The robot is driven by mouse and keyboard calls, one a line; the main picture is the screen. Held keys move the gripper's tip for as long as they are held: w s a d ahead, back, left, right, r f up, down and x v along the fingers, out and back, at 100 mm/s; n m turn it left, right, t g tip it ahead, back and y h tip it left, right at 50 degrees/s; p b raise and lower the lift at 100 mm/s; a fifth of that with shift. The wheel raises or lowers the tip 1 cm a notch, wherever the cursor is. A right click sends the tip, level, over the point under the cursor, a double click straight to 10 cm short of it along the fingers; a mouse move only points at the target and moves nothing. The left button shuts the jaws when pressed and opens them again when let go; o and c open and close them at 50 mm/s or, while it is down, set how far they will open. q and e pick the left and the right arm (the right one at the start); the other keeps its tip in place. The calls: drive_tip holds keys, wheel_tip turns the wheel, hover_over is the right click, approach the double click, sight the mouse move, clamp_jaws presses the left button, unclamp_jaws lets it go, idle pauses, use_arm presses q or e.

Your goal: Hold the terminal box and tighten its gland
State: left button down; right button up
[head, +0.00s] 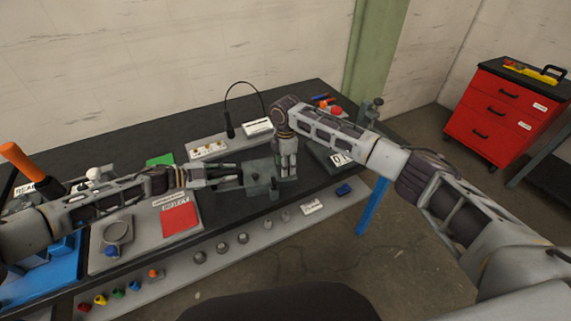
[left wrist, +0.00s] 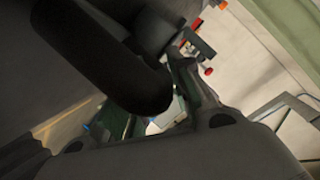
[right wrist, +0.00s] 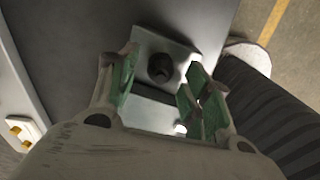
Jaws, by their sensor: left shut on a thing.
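The grey terminal box (head: 262,175) stands at the middle of the dark bench. My left gripper (head: 232,176) reaches it from the left and is shut on it. In the left wrist view a large black rounded shape hides most of what lies between the fingers. My right gripper (head: 288,170) points down at the right side of the box. In the right wrist view its green-padded fingers (right wrist: 160,95) are apart, with a light grey plate bearing a dark round fitting (right wrist: 162,68), probably the gland, beyond the fingertips. I cannot tell whether they touch it.
A red card (head: 180,218) lies on a grey tray left of the box. A lamp (head: 230,125) with a curved neck stands behind. A red drawer cabinet (head: 500,110) stands far right.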

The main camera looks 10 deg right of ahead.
drive_tip(key=c, duration=1)
drive_tip(key=shift+m, duration=0.8)
drive_tip(key=o, duration=1)
drive_tip(key=shift+o, duration=0.2)
drive_tip(key=shift+r, duration=0.2)
